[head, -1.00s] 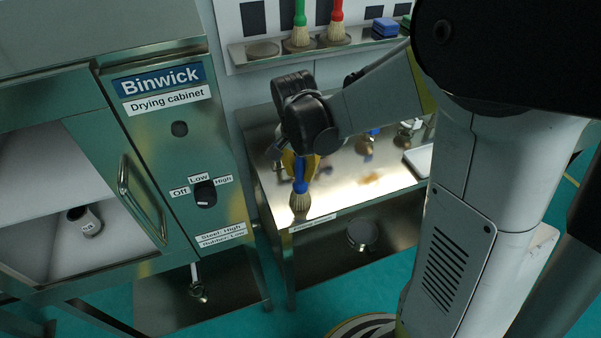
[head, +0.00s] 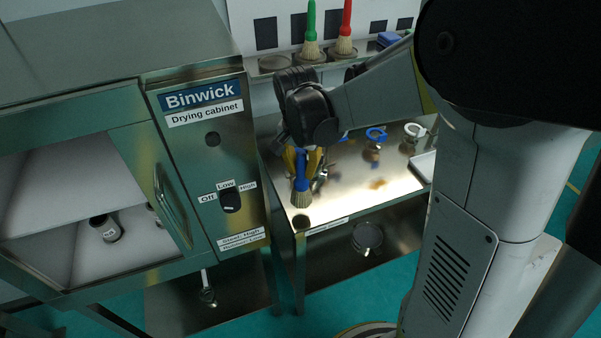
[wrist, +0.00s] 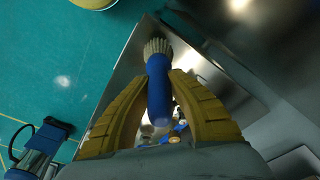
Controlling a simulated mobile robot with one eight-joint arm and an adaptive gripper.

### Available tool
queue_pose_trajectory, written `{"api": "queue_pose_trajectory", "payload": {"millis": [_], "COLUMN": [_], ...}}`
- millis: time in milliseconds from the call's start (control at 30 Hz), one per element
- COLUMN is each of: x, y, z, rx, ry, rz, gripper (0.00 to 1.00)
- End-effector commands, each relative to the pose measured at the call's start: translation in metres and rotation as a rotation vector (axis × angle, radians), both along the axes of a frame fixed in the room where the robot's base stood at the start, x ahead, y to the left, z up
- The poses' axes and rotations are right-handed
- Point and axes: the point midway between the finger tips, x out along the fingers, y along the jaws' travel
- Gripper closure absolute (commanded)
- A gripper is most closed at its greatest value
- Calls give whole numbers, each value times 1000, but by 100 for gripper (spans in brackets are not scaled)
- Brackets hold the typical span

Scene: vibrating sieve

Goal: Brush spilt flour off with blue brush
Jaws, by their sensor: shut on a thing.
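The blue brush (head: 301,180) is held upright in my gripper (head: 302,160), with its pale bristles pointing down. The bristles are above the left front part of the steel bench (head: 337,196); I cannot tell whether they touch it. In the wrist view the blue brush (wrist: 159,90) sits between the yellow fingers of my gripper (wrist: 160,95), bristles pointing away. A brownish patch (head: 378,184), possibly the spilt flour, shows on the bench top to the right of the brush.
A drying cabinet (head: 205,145) stands close on the left. A green brush (head: 311,35) and a red brush (head: 345,30) stand on the back shelf. Blue (head: 376,134) and white (head: 414,130) ring-topped items stand on the bench, with a white tray (head: 424,165) at right.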

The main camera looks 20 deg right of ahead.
Motion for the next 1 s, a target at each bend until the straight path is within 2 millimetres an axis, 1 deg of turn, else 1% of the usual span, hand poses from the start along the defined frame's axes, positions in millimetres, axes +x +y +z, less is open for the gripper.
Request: {"api": "queue_pose_trajectory", "payload": {"millis": [33,300,1000], "x": [1,5,5], "y": [-1,-6,-7], "z": [8,28,29], "rx": [0,0,0], "ry": [0,0,0], "rz": [0,3,3], "gripper": [100,100,100]}}
